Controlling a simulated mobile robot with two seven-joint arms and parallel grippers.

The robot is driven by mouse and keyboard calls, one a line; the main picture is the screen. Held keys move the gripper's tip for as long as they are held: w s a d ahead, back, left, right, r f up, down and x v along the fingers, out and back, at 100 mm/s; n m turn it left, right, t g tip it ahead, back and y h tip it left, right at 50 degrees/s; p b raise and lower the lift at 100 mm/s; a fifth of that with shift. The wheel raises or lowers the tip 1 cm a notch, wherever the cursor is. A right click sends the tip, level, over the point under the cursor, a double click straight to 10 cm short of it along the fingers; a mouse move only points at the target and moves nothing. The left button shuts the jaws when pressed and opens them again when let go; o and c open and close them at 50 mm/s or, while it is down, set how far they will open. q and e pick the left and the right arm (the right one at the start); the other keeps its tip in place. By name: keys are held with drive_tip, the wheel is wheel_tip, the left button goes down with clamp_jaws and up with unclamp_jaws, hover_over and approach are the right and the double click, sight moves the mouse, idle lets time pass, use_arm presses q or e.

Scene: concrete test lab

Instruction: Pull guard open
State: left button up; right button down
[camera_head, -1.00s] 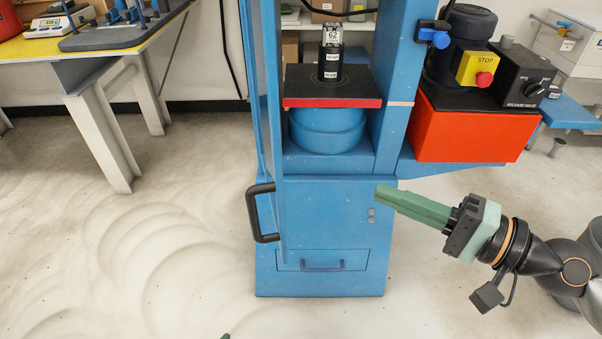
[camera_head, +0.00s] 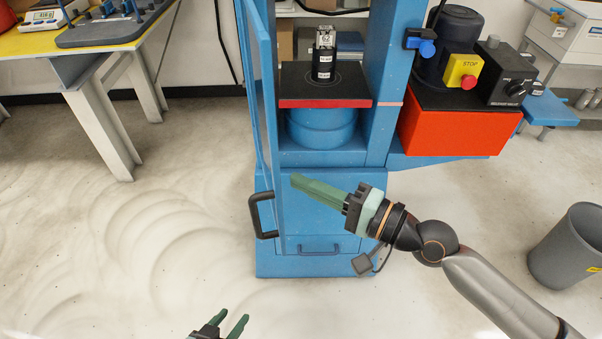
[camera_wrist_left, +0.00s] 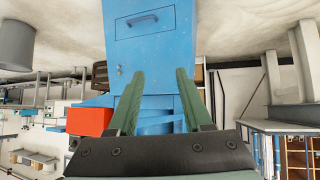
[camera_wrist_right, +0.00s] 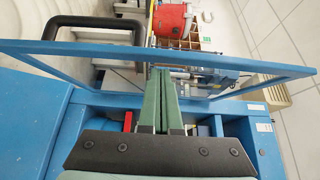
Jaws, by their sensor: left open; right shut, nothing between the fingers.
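The guard (camera_head: 266,110) is a blue-framed see-through door at the left of the blue press. It stands swung out, seen nearly edge-on in the head view. Its black handle (camera_head: 257,222) is on the outer left side. In the right wrist view the guard's frame (camera_wrist_right: 230,62) crosses the picture and the handle (camera_wrist_right: 85,26) is at the upper left. My right gripper (camera_head: 295,181) is shut and empty, pointing at the guard from its inner side; contact cannot be told. My left gripper (camera_head: 228,322) is open and empty, low in front of the press; it also shows in the left wrist view (camera_wrist_left: 160,75).
On the press, a black plate with red edge (camera_head: 325,102) bears a black cylinder (camera_head: 323,62). A red box (camera_head: 450,128) with a stop button (camera_head: 464,72) is at the right. A grey bin (camera_head: 566,246) stands right; a yellow-topped table (camera_head: 60,48) stands left. The left floor is clear.

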sight(275, 189)
use_arm(q)
drive_tip(key=shift+s+a+f, duration=0.3)
drive_tip(key=shift+s+a, duration=0.1)
drive_tip(key=shift+s, duration=0.2)
use_arm(e)
drive_tip(key=shift+s+a, duration=0.1)
drive_tip(key=shift+a, duration=0.4)
drive_tip(key=a+p, duration=0.2)
drive_tip(key=s+a+p, duration=0.1)
drive_tip(key=a+p, duration=0.1)
drive_tip(key=shift+r, duration=0.35)
drive_tip(key=a, duration=0.1)
drive_tip(key=a+p, duration=0.1)
drive_tip(key=a, duration=0.1)
drive_tip(key=shift+s+f, duration=0.2)
drive_tip(key=shift+s, duration=0.1)
use_arm(q)
drive_tip(key=shift+y, duration=0.4)
drive_tip(key=r, duration=0.1)
drive_tip(key=a+r, duration=0.1)
drive_tip(key=r, duration=0.2)
drive_tip(key=shift+s+a+r+p, duration=0.1)
drive_tip(key=shift+s+a+p, duration=0.1)
drive_tip(key=shift+s+p, duration=0.15)
use_arm(e)
drive_tip(key=shift+s+a+f, duration=0.1)
drive_tip(key=shift+a+f, duration=0.1)
drive_tip(key=shift+a, duration=0.3)
use_arm(q)
drive_tip(key=shift+d+r, duration=0.1)
